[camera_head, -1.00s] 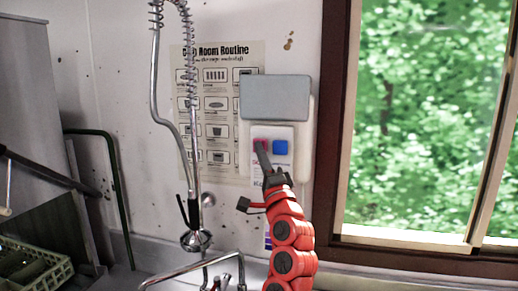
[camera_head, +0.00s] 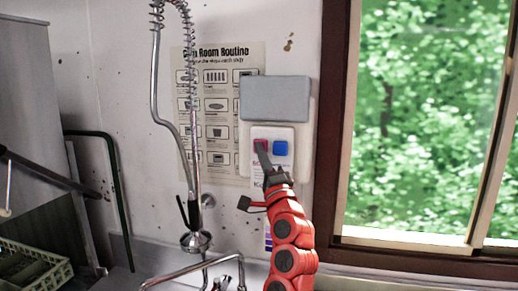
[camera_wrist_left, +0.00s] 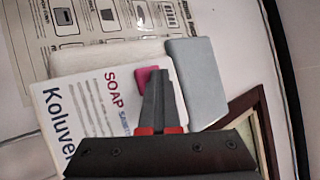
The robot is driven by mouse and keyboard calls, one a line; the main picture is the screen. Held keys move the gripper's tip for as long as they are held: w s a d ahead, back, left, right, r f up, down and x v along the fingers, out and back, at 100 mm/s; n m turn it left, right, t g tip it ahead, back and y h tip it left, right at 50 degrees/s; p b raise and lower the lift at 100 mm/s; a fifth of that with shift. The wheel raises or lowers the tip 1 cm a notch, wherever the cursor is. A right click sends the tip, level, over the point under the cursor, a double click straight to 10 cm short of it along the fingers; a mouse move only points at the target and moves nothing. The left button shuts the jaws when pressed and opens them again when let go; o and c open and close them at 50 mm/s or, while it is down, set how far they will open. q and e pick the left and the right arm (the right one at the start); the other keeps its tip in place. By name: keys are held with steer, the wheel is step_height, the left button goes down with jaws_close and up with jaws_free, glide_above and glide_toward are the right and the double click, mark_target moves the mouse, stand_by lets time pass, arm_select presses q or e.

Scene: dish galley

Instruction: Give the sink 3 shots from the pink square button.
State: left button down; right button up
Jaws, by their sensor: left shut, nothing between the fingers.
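The pink square button (camera_head: 261,143) is on a white wall panel (camera_head: 246,162), left of a blue square button (camera_head: 281,148). My left gripper (camera_head: 262,150) is shut and empty, its fingertips in front of the pink button and partly covering it. The left wrist view shows the pink button (camera_wrist_left: 142,80) beside the closed fingertips (camera_wrist_left: 159,76); whether they touch it I cannot tell. The blue button is hidden in that view. At the sink, a curved metal tap (camera_head: 190,271) shows at the bottom; the basin is out of view. My right gripper is not in view.
A grey box (camera_head: 275,99) juts out just above the buttons. A coiled spray hose (camera_head: 190,110) hangs to the left in front of a poster (camera_head: 217,75). A window (camera_head: 425,120) is on the right, and a dish rack (camera_head: 35,270) is at lower left.

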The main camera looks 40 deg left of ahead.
arm_select(q)
steer(key=shift+s+d+f+p, duration=0.1)
steer(key=shift+s+d+p, duration=0.4)
steer(key=shift+s, duration=0.4)
steer(key=shift+b, duration=0.3)
steer(key=shift+w, duration=0.15)
steer(key=shift+w+a, duration=0.2)
steer(key=shift+w+a+b, duration=0.35)
steer(key=shift+w+b, duration=0.25)
steer(key=shift+w, duration=0.05)
stand_by(0.9)
steer(key=shift+s+d, duration=0.1)
steer(key=shift+s, duration=0.05)
steer(key=shift+s+d+p, duration=0.35)
steer(key=shift+s+d, duration=0.15)
steer(key=shift+s, duration=0.35)
